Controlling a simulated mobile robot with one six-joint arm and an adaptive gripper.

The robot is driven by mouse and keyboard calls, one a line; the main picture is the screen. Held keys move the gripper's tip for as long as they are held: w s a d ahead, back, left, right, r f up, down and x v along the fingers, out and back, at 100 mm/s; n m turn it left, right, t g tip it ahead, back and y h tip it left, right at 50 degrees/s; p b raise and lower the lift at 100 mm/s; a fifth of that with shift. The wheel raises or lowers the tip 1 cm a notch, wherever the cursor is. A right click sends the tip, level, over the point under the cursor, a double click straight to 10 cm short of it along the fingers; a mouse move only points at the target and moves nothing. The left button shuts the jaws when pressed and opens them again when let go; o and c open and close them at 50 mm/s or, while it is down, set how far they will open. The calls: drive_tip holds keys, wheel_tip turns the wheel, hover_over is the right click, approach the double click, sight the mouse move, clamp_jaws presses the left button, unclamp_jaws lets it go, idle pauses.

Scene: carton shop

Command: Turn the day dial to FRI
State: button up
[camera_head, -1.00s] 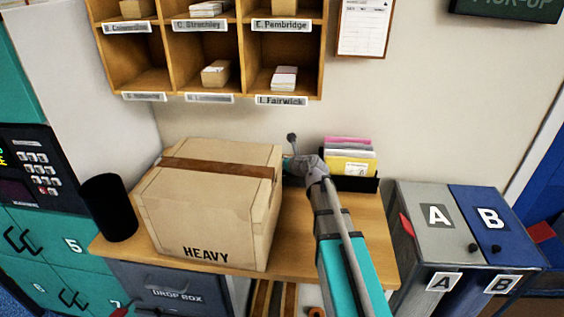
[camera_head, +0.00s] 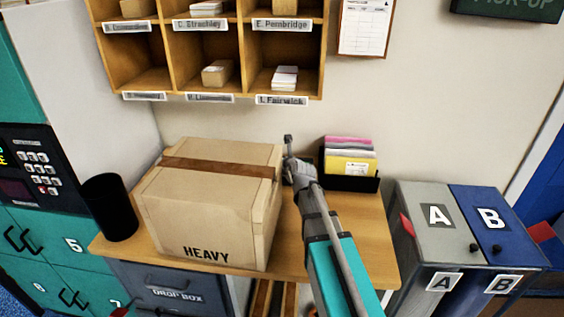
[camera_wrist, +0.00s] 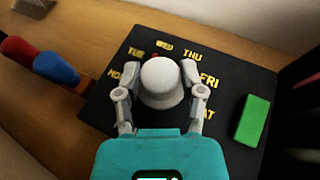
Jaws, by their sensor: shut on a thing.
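The day dial has a pale grey round knob (camera_wrist: 162,84) on a dark plate (camera_wrist: 112,101) with yellow day words around it. MON, TUE, WED, THU, FRI and SAT show, some partly covered. A small red mark shows at the knob's far edge, near WED; the exact day it points to is unclear. My gripper (camera_wrist: 160,76) has one finger on each side of the knob and is shut on it. In the head view, my gripper (camera_head: 289,158) is behind the carton's right side, and the dial is mostly hidden there.
A green block (camera_wrist: 252,119) lies at the plate's right. Red (camera_wrist: 22,52) and blue (camera_wrist: 56,69) handled items lie left. The HEAVY carton (camera_head: 205,210) stands close left of my arm. A black file holder (camera_head: 350,183) stands right.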

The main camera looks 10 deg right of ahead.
drive_tip(key=o, duration=1.1)
drive_tip(key=shift+o, duration=0.2)
drive_tip(key=shift+d+f+n+y, duration=0.1)
drive_tip(key=shift+n+y, duration=0.4)
drive_tip(key=shift+y, duration=0.1)
drive_tip(key=shift+w+n+g+y, duration=0.1)
drive_tip(key=shift+n+g+y, duration=0.2)
drive_tip(key=shift+n+y, duration=0.35)
